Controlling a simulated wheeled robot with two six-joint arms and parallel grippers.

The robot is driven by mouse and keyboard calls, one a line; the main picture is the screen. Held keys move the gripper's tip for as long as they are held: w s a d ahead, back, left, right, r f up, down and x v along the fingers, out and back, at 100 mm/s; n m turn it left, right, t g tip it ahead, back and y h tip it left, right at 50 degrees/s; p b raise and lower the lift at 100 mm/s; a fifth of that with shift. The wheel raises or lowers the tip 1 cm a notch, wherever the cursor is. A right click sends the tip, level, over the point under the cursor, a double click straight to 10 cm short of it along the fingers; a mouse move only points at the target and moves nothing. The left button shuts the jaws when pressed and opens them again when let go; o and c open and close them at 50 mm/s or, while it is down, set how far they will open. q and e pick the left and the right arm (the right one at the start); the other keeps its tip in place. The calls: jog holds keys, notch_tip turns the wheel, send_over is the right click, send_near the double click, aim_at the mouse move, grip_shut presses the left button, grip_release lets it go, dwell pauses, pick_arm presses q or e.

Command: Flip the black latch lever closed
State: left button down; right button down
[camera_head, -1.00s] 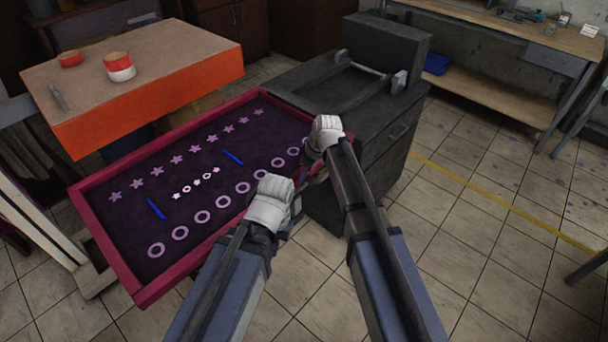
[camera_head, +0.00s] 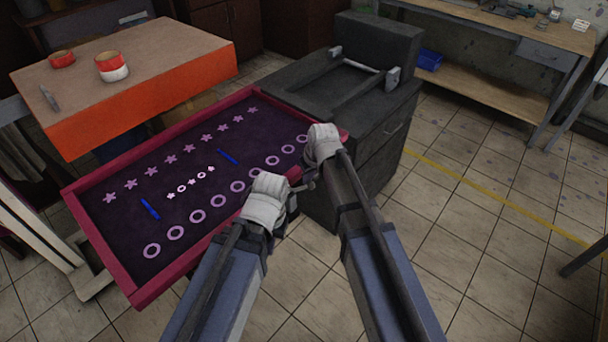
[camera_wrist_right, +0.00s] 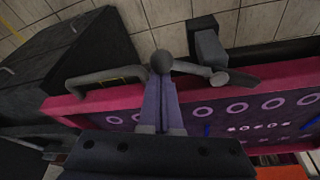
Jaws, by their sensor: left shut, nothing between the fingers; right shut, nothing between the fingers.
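A latch lever with a dark round knob (camera_wrist_right: 162,62) and a grey arm (camera_wrist_right: 193,68) shows in the right wrist view, beside the edge of the magenta frame. My right gripper (camera_wrist_right: 162,88) is shut and empty, its fingertips at the knob; I cannot tell whether they touch it. In the head view my right gripper (camera_head: 314,181) is at the frame's near right edge, its wrist hiding most of the latch. My left gripper (camera_head: 291,196) is shut and empty just left of it, by the same edge. The magenta frame (camera_head: 203,255) holds a dark screen with stars and rings.
A dark grey cabinet (camera_head: 385,125) with a metal bar on top stands behind the grippers. An orange-sided table (camera_head: 150,100) with rolls of tape (camera_head: 112,68) is at the back left. A workbench (camera_head: 500,40) is at the back right.

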aim_at(312, 187)
jog(key=s+m, duration=0.1)
jog(key=m, duration=0.1)
jog(key=s+m+h, duration=0.1)
jog(key=shift+s+d+m, duration=0.15)
jog(key=shift+d+m, duration=0.2)
jog(key=shift+m, duration=0.05)
jog(key=m, duration=0.1)
jog(key=s+m+h, duration=0.1)
jog(key=shift+s+d+m, duration=0.1)
jog(key=shift+s+m, duration=0.15)
jog(key=shift+m, duration=0.05)
jog(key=s+m, duration=0.1)
jog(key=m, duration=0.1)
jog(key=s+m+h, duration=0.1)
jog(key=s+m, duration=0.1)
jog(key=shift+a+m, duration=0.3)
jog(key=shift+a, duration=0.1)
jog(key=shift+s+a, duration=0.1)
jog(key=shift+s, duration=0.05)
pick_arm(q)
jog(key=shift+r, duration=0.1)
pick_arm(e)
jog(key=shift+r, duration=0.1)
